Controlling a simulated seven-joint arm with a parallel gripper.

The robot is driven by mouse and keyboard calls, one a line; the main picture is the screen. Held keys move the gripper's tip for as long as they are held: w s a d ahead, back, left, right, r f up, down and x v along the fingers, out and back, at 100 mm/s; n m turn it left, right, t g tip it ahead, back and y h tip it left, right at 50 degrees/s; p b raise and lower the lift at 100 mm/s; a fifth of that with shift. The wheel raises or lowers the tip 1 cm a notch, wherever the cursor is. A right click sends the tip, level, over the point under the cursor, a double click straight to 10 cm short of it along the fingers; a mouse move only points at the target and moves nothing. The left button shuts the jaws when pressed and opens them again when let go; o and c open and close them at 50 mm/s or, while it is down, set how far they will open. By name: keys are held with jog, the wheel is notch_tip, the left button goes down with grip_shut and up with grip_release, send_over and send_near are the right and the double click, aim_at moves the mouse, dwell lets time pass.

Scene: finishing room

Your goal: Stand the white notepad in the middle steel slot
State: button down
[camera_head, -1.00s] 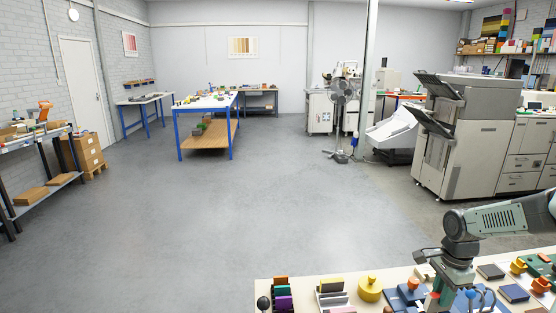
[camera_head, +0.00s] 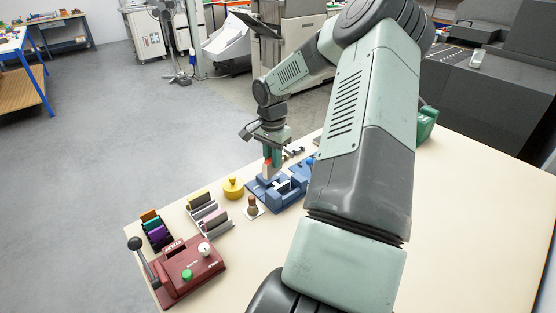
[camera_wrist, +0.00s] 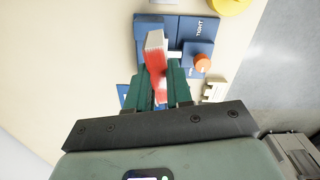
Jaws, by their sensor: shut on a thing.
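My gripper (camera_head: 272,165) is shut on the white notepad (camera_wrist: 155,42). In the wrist view the notepad juts out past the dark green fingers, with pale page edges and a red face. In the head view it is small and mostly hidden by the fingers. The gripper points down over blue blocks (camera_head: 262,196). The steel rack (camera_head: 211,229) stands to the left, apart from the gripper. It holds an olive pad (camera_head: 199,198) at the back and a pink pad (camera_head: 214,218) nearer the front. The space between them looks free, but is too small to judge surely.
A yellow round piece (camera_head: 233,188) and a brown-knobbed stamp (camera_head: 252,206) stand between rack and gripper. A dark rack (camera_head: 158,243) with coloured pads and a red machine (camera_head: 190,272) with a lever are left. An orange knob (camera_wrist: 203,63) is near the notepad. The front tabletop is clear.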

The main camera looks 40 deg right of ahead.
jog(key=a+r+n, duration=0.6)
jog(key=a+r, duration=0.2)
jog(key=a, duration=0.5)
jog(key=a+r+n, duration=0.6)
jog(key=a+r, duration=0.2)
jog(key=a, duration=0.6)
jog(key=shift+w+d+f+m, duration=1.25)
jog(key=shift+f+m, duration=1.2)
jog(key=shift+f, duration=2)
jog(key=shift+w+d+f+m, duration=1.2)
jog(key=shift+f+m, duration=1.2)
jog(key=shift+f, duration=2)
jog(key=shift+w+d+f+m, duration=1.25)
jog(key=shift+f+m, duration=1.2)
jog(key=shift+f, duration=2)
jog(key=shift+a+f, duration=0.15)
jog(key=shift+f, duration=0.5)
jog(key=c, duration=1.3)
grip_release()
